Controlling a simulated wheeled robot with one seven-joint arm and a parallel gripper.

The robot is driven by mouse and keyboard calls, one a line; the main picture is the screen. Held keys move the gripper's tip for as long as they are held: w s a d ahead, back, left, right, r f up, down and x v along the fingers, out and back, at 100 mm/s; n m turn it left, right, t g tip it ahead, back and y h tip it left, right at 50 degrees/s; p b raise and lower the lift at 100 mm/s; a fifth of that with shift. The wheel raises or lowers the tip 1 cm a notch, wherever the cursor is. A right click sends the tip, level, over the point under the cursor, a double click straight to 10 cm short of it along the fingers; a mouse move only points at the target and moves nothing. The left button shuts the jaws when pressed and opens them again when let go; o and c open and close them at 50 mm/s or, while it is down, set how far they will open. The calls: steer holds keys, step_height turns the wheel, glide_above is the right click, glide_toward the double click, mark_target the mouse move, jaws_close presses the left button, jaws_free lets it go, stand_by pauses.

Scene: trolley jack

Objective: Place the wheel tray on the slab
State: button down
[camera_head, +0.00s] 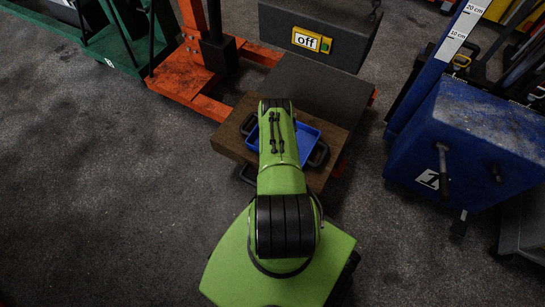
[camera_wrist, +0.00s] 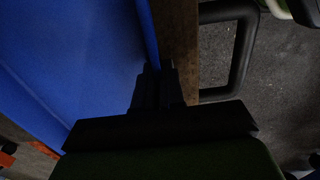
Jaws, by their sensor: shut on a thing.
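The wheel tray (camera_head: 310,143) is blue with black handles and shows at the centre of the head view, partly hidden by my green arm. It is over the brown wooden slab (camera_head: 228,142); whether it rests on it or hangs just above, I cannot tell. In the wrist view the blue tray (camera_wrist: 75,60) fills the left side, and a black handle (camera_wrist: 243,50) loops out at the right. A strip of the brown slab (camera_wrist: 180,40) shows between them. My gripper (camera_wrist: 157,75) is shut on the tray's side wall. The arm hides it in the head view.
An orange jack frame (camera_head: 185,85) stands at the back left. A dark grey block with an "off" sign (camera_head: 306,40) is behind the slab. A blue scale-marked stand (camera_head: 465,140) is at the right. A green frame (camera_head: 125,50) is at the upper left. Floor is clear at left.

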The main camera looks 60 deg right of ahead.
steer(key=c, duration=1.2)
jaws_free()
steer(key=shift+c, duration=0.2)
